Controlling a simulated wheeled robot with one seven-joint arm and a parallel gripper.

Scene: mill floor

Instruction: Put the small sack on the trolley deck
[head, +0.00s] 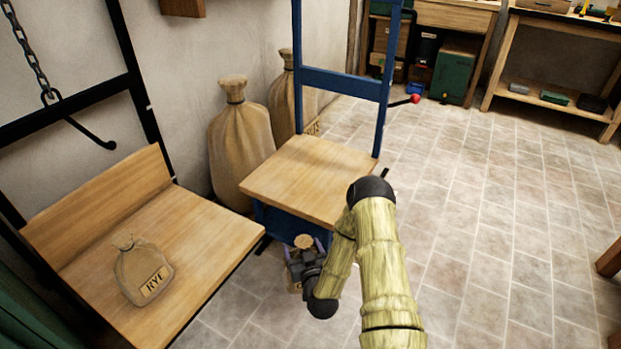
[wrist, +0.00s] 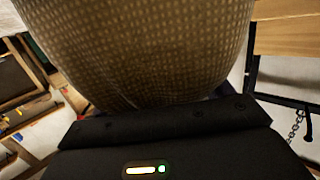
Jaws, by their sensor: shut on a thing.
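My gripper (head: 304,262) is shut on a tan woven sack (wrist: 140,50), which fills the upper middle of the wrist view. In the head view only small parts of this held sack (head: 303,241) show around the dark gripper; any label on it is hidden. The trolley has a blue upright frame (head: 340,82) and a flat wooden deck (head: 309,178). The deck is bare. In the head view the gripper and held sack appear just in front of the deck's near edge, apart from its top.
A small sack marked RYE (head: 143,273) lies on a wooden platform (head: 195,235) at left, under a chain and hook (head: 85,125). Two large tied sacks (head: 238,140) stand by the wall behind the trolley. A red-knobbed lever (head: 414,99) sticks out right. The tiled floor at right is clear.

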